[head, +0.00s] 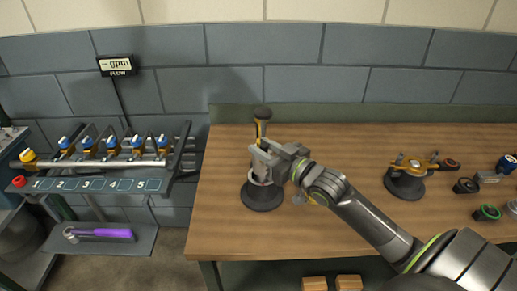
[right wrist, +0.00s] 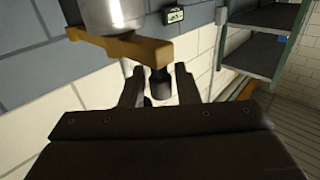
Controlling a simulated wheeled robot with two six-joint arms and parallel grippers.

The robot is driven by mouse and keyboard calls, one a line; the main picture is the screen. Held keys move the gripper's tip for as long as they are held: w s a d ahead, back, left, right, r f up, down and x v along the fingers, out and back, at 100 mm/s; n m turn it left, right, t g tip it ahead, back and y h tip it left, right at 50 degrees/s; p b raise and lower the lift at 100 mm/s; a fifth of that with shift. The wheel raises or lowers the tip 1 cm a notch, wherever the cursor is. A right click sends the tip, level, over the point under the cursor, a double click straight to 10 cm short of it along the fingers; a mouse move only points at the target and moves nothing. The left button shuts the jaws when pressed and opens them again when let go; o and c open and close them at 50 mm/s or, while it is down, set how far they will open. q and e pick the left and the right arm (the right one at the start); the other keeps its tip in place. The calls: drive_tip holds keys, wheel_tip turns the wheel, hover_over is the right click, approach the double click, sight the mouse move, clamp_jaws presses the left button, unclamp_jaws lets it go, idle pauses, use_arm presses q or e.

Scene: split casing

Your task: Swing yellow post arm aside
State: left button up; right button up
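The post stands on a round dark base (head: 262,197) near the left end of the wooden bench. In the right wrist view the yellow arm (right wrist: 140,50) crosses in front of the silver post (right wrist: 112,15). A dark knob (right wrist: 161,85) under the arm's end sits between the two fingers of my right gripper (right wrist: 158,88), with gaps visible beside it. The right gripper looks open and partly hides the post in the head view. My left gripper is not in view.
A second dark-based fixture with an orange-yellow top (head: 407,166) stands to the right on the bench (head: 330,225). Several small knobbed parts lie at the far right. A numbered valve rack (head: 95,185) and a purple-handled tool (head: 105,233) are at the left.

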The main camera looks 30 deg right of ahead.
drive_tip(key=shift+x, duration=0.95)
drive_tip(key=shift+s, duration=0.1)
clamp_jaws()
